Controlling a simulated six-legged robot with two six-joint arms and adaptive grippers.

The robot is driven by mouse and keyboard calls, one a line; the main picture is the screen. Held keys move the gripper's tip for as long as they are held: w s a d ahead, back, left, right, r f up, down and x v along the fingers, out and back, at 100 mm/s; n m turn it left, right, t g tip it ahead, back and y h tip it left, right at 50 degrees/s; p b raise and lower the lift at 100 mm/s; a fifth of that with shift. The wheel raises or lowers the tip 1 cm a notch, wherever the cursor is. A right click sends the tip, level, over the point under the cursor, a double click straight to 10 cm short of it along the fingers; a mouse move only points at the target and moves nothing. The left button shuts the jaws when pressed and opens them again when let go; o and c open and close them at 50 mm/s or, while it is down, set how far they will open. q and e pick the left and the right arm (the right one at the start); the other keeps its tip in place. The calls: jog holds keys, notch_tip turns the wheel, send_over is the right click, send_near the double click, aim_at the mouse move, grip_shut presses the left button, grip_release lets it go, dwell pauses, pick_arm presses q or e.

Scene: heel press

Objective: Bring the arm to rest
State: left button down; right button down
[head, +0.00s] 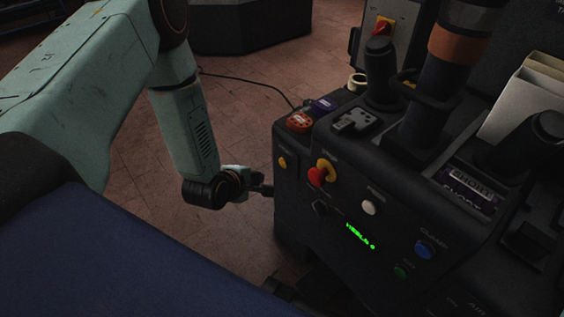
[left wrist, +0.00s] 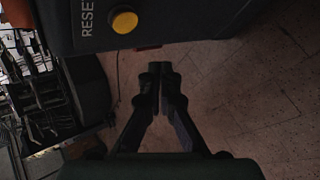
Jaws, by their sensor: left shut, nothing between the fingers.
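My left gripper (head: 262,187) is at the left side of the black heel press console (head: 300,215), low and close to its front left edge. In the left wrist view the gripper (left wrist: 160,72) is shut and empty, with the brick floor beneath it. A yellow button (left wrist: 125,22) marked RESET sits on the console panel just beyond the fingertips. The same yellow button shows in the head view (head: 282,162), up and to the right of the gripper. I cannot tell whether the gripper touches the console. My right gripper is not in view.
The console panel carries a red knob (head: 317,176) on yellow, a white button (head: 369,207), a blue button (head: 424,249) and a green display (head: 360,236). A cable (head: 250,80) runs over the floor behind. The brick floor (head: 150,190) left of the console is clear.

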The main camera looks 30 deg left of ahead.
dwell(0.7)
pick_arm(q)
jog(key=s+d+f+m+g+p, duration=0.1)
jog(key=s+d+m+g, duration=0.2)
jog(key=s+m, duration=0.4)
jog(key=s+d+f+m+g+p, duration=0.1)
jog(key=s+d+m+g+p, duration=0.1)
jog(key=s+m, duration=0.45)
jog(key=s+d+r+m+g+p, duration=0.1)
jog(key=s+r+m+g+p, duration=0.1)
jog(key=s, duration=0.6)
jog(key=s+d+r+m+g+p, duration=0.2)
jog(key=s+r+m+p, duration=0.2)
jog(key=s, duration=0.4)
jog(key=shift+s+d+r+m+g, duration=0.15)
jog(key=shift+d+r+m+g, duration=0.2)
jog(key=shift+r, duration=0.2)
